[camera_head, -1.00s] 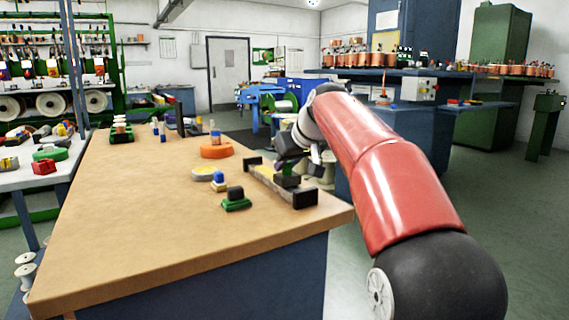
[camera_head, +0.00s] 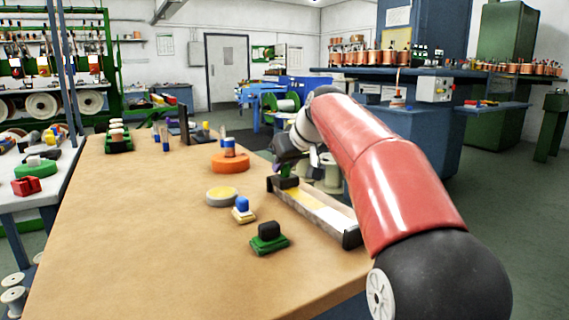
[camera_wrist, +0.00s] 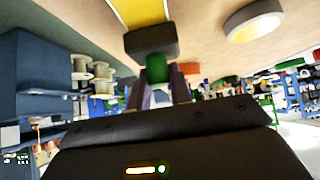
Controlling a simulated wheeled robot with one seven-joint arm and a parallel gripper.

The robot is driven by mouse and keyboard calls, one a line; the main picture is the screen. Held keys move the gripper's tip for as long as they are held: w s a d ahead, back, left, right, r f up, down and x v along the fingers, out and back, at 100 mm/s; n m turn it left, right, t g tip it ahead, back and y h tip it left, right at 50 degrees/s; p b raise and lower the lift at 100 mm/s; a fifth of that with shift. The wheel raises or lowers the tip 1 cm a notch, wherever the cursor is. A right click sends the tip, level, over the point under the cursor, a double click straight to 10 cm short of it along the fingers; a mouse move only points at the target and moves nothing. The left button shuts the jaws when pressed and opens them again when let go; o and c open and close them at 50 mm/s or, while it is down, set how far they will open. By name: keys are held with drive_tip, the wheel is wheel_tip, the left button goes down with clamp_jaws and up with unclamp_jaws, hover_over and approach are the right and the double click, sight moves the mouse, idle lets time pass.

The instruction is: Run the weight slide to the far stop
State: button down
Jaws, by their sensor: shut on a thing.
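The weight slide is a pale rail (camera_head: 318,212) with a yellow strip and dark end stops, set along the right side of the bench. Its near stop (camera_head: 352,237) is clear. The dark weight block (camera_head: 287,183) sits at the far end, close beside the far stop (camera_head: 270,184); I cannot tell whether they touch. My gripper (camera_head: 285,171) is over the block. In the wrist view my gripper (camera_wrist: 160,88) is shut on the green knob (camera_wrist: 157,69) of the weight block (camera_wrist: 151,42), with the yellow strip (camera_wrist: 140,12) beyond it.
Left of the rail on the bench (camera_head: 160,240) are a grey round dish (camera_head: 222,197), a blue-topped yellow block (camera_head: 242,210) and a dark-topped green block (camera_head: 269,238). An orange disc (camera_head: 230,163) lies beyond. The front left of the bench is bare.

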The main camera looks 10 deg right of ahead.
drive_tip(key=c, duration=1.3)
unclamp_jaws()
drive_tip(key=shift+o, duration=0.2)
drive_tip(key=v, duration=0.8)
